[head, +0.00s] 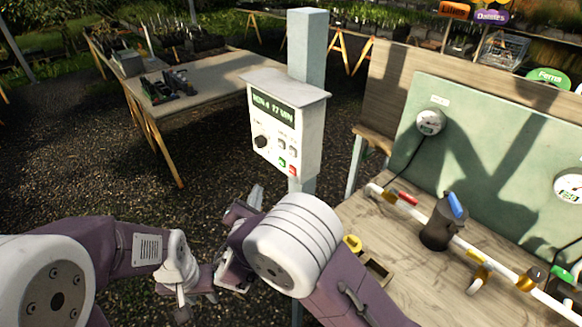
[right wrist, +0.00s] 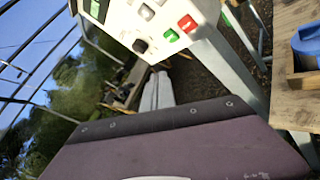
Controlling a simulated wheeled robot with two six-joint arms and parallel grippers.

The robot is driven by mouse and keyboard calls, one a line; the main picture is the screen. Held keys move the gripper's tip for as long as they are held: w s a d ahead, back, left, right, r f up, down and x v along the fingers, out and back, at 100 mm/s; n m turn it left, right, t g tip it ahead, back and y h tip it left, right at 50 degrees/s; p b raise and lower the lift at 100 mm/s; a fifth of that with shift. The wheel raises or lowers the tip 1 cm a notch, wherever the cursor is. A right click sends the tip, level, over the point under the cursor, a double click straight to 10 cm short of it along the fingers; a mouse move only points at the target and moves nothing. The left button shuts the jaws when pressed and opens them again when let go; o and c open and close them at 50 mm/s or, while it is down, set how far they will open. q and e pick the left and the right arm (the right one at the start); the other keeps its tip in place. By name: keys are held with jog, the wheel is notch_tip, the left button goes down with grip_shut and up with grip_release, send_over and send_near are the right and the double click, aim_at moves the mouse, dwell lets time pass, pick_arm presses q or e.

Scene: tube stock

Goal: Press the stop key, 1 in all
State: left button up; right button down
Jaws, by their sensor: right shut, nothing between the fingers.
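The red key, which I take for the stop key (head: 292,169), is at the lower right on the front of a white control box (head: 268,140) on a post. In the right wrist view the red key (right wrist: 188,23) shows at the top, beside a green key (right wrist: 170,36). My right gripper (head: 257,194) is below and left of the box in the head view, shut and empty. Its fingers (right wrist: 158,85) show below the keys in the right wrist view, apart from them. My left gripper (head: 190,298) is low at the left, far from the box; its jaw opening is unclear.
The box also has a display (head: 272,108), a dark knob (head: 261,142) and grey keys (head: 287,147). A wooden bench (head: 400,265) with pipes and a dark valve (head: 440,225) stands at the right. A table (head: 205,85) stands behind left. Gravel ground lies between.

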aim_at(292, 171)
pick_arm(q)
jog(key=shift+w+f+b, duration=0.3)
jog(key=shift+f+b, duration=0.05)
jog(key=shift+f, duration=0.1)
pick_arm(e)
jog(key=w+d, duration=0.5)
jog(key=d, duration=0.2)
jog(key=shift+w+d+f, duration=0.15)
jog(key=shift+w, duration=0.25)
pick_arm(q)
jog(key=shift+f, duration=0.1)
pick_arm(e)
jog(key=shift+d, duration=0.1)
dwell(1.4)
pick_arm(q)
jog(key=shift+f+b, duration=0.35)
jog(key=shift+b, duration=0.1)
pick_arm(e)
jog(key=shift+w+d, duration=0.25)
